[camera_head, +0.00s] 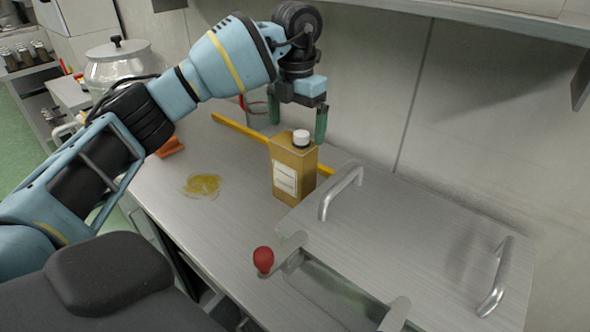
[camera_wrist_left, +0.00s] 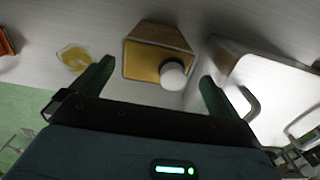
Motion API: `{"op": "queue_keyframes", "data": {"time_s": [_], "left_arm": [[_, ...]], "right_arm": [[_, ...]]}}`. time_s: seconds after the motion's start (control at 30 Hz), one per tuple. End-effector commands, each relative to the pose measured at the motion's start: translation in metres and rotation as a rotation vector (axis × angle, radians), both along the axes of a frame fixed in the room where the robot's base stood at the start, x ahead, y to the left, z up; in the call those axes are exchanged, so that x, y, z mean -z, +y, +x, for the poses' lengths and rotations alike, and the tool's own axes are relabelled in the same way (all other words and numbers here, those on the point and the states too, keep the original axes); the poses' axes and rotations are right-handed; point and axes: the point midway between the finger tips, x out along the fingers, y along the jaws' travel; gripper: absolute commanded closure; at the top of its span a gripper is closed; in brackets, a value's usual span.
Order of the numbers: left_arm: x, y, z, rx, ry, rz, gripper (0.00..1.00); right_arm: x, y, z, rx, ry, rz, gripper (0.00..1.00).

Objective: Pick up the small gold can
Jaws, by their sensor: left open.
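The small gold can (camera_head: 294,170) is a squarish gold container with a white cap and a pale label on its front. It stands upright on the metal counter (camera_head: 240,225). My left gripper (camera_head: 298,122) is open at the can's top, with its green fingers pointing down. In the left wrist view the can (camera_wrist_left: 148,62) shows between the two fingers of the gripper (camera_wrist_left: 155,80), its white cap nearer the right finger. I cannot tell whether either finger touches it. My right gripper is not in view.
A raised metal lid (camera_head: 420,255) with bar handles lies right of the can. A yellow bar (camera_head: 240,130) lies behind it. A yellow oily puddle (camera_head: 203,186) is left of it. A red knob (camera_head: 263,260) stands in front. The wall closes off the back.

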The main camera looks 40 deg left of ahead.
Motion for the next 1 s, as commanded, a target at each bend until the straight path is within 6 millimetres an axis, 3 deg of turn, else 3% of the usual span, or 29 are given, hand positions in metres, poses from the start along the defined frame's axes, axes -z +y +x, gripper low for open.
{"op": "queue_keyframes", "data": {"time_s": [0.1, 0.37, 0.7, 1.0], "left_arm": [[0.014, 0.000, -0.001, 0.000, 0.003, 0.001, 0.00], [0.024, 0.002, -0.003, 0.000, 0.003, 0.001, 0.00], [0.065, 0.004, -0.008, -0.001, 0.002, 0.000, 0.00], [0.069, 0.004, -0.007, 0.000, 0.000, 0.000, 0.01]], "right_arm": [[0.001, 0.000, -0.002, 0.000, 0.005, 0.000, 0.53], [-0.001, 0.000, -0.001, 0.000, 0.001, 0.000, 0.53], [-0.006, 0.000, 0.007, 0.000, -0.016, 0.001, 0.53], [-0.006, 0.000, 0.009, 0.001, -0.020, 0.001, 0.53]]}}
